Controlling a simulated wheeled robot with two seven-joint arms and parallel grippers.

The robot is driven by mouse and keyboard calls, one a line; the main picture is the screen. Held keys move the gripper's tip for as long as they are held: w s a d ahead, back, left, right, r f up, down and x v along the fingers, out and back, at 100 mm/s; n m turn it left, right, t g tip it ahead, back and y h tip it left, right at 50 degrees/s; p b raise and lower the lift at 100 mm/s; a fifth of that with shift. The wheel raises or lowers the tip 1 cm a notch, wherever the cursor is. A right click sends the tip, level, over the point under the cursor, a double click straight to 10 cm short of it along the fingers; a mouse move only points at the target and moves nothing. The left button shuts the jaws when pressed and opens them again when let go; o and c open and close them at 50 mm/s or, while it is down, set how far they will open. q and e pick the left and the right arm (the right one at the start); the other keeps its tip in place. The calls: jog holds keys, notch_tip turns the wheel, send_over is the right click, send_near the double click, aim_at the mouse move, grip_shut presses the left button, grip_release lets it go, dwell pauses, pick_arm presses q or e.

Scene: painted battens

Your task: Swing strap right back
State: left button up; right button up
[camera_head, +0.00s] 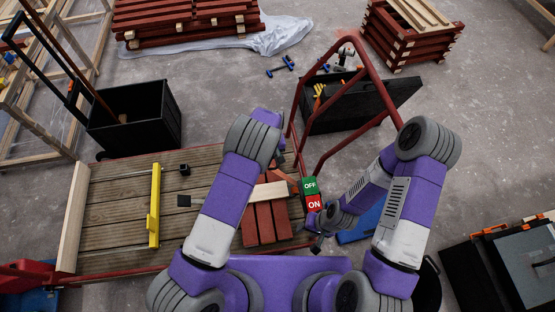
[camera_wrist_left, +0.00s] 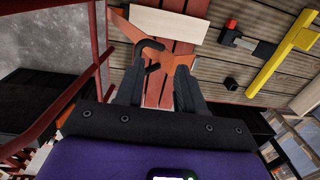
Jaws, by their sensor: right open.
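Red painted battens (camera_head: 264,222) lie side by side on a wooden deck (camera_head: 112,215), with a pale wood piece (camera_head: 268,191) across them. Which part is the right strap I cannot tell. My left gripper (camera_wrist_left: 158,78) is open, its fingers apart over the battens. A black hooked piece (camera_wrist_left: 150,48) shows just beyond the fingertips; contact is unclear. My right gripper (camera_head: 318,230) is open near the deck's right edge, below the green and red OFF/ON blocks (camera_head: 311,194).
A red tube frame (camera_head: 345,65) rises at the deck's right, beside a black open case (camera_head: 345,108). A yellow bar (camera_head: 154,205) and small black blocks lie on the deck.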

pick_arm(q)
jog(key=d+r, duration=0.1)
jog(key=w+d+r, duration=0.1)
jog(key=d, duration=0.1)
jog(key=shift+w+r, duration=0.15)
jog(key=shift+w, duration=0.15)
jog(key=f+b, duration=0.2)
jog(key=f, duration=0.5)
jog(key=shift+a, duration=0.2)
grip_shut()
jog(key=shift+d, duration=0.1)
